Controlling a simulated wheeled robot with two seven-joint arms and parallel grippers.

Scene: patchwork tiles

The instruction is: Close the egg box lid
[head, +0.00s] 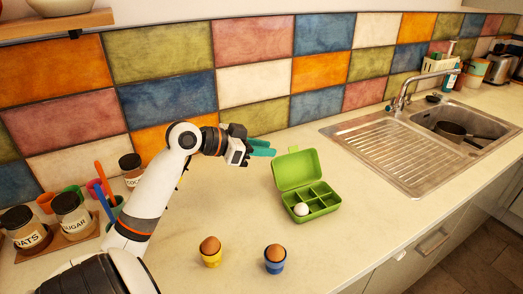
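A green egg box (318,211) stands on the counter with its lid (297,170) raised and tilted back. One white egg (301,209) sits in its front left compartment; the other compartments look empty. My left gripper (262,148) is in the air just left of and behind the raised lid, apart from it as far as I can see. Its teal fingers lie near each other, and I cannot tell whether there is a gap between them. My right gripper does not show.
Brown eggs stand in a yellow egg cup (211,260) and a blue egg cup (275,267) at the front. Jars (72,212) and colourful cups are at the left. A steel sink (458,130) with a tap (401,93) is at the right. The counter right of the box is clear.

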